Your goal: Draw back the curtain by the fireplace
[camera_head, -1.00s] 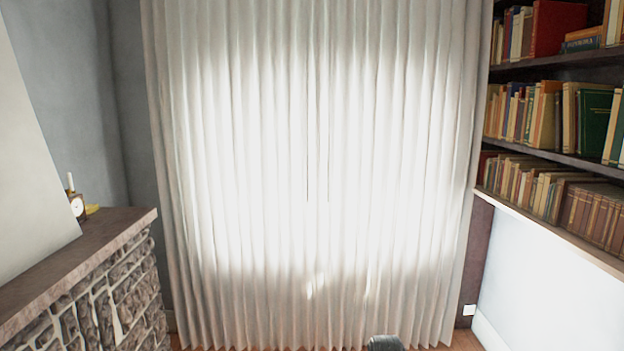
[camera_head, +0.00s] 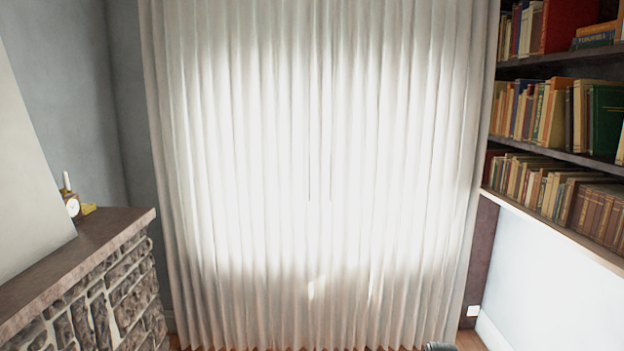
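A closed, pleated white curtain (camera_head: 320,180) hangs across the middle of the view, nearly down to the wooden floor, with bright light showing through it. Two dark thin vertical lines show near its centre. The stone fireplace (camera_head: 105,300) with a dark mantel (camera_head: 95,248) stands at the left, close to the curtain's left edge. My gripper is not clearly in view. Only a small dark rounded thing (camera_head: 440,347) shows at the bottom edge, right of centre, and I cannot tell whether it is part of my arm.
Bookshelves (camera_head: 560,152) full of books line the right wall, jutting out beside the curtain. A small clock (camera_head: 72,205) and a candle (camera_head: 66,181) stand on the mantel. A white socket (camera_head: 473,311) is low on the right. A strip of floor shows below the curtain.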

